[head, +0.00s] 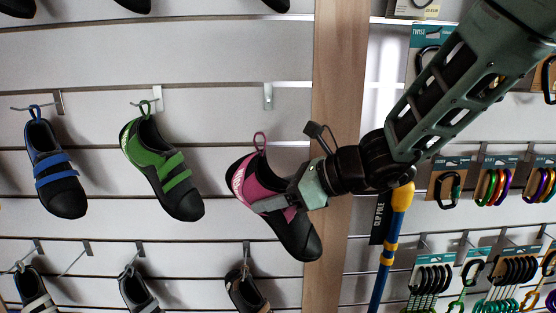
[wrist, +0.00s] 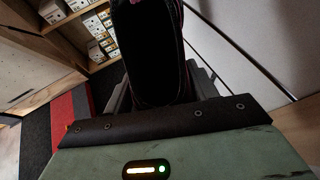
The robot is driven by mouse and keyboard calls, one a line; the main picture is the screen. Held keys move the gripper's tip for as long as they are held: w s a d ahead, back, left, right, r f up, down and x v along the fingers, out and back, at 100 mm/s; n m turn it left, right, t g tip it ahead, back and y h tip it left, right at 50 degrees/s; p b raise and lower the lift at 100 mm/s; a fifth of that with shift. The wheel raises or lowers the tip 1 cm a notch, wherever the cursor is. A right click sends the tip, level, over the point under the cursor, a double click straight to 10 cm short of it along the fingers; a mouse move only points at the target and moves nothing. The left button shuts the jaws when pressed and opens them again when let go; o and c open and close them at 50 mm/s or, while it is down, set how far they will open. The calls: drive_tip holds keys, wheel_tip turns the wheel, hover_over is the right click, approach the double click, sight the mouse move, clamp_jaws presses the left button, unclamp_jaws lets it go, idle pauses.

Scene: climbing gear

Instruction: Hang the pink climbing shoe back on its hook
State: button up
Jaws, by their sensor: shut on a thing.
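The pink and black climbing shoe (head: 258,187) hangs toe-down and tilted in front of the slatted wall, its pink pull loop at the top. My gripper (head: 275,203) reaches in from the right and is shut on the shoe's side. In the wrist view the dark shoe (wrist: 155,50) fills the space between the fingers; the fingertips are mostly hidden. A bare metal hook (head: 268,94) is on the wall above the loop. The loop appears below it and apart from it; the depth between them is hard to tell.
A green shoe (head: 160,165) and a blue shoe (head: 53,168) hang on hooks to the left. More shoes (head: 245,290) hang below. A wooden post (head: 338,70) stands to the right, with a yellow-blue pole (head: 392,235) and packed carabiners (head: 490,187) beyond it.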

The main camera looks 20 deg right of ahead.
drive_tip(key=r, duration=0.2)
drive_tip(key=s+r+m+t, duration=0.1)
drive_tip(key=r, duration=0.1)
drive_tip(key=r+m+t+h, duration=0.1)
drive_tip(key=r, duration=0.1)
drive_tip(key=shift+s+d+r+p, duration=0.1)
drive_tip(key=shift+s+d+p, duration=0.05)
drive_tip(key=shift+s+p, duration=0.2)
drive_tip(key=w+d+f+p, duration=0.2)
drive_tip(key=w+d, duration=0.2)
drive_tip(key=w, duration=0.9)
idle(0.8)
drive_tip(key=shift+d, duration=0.1)
idle(0.6)
drive_tip(key=o, duration=1.3)
drive_tip(key=shift+c, duration=0.2)
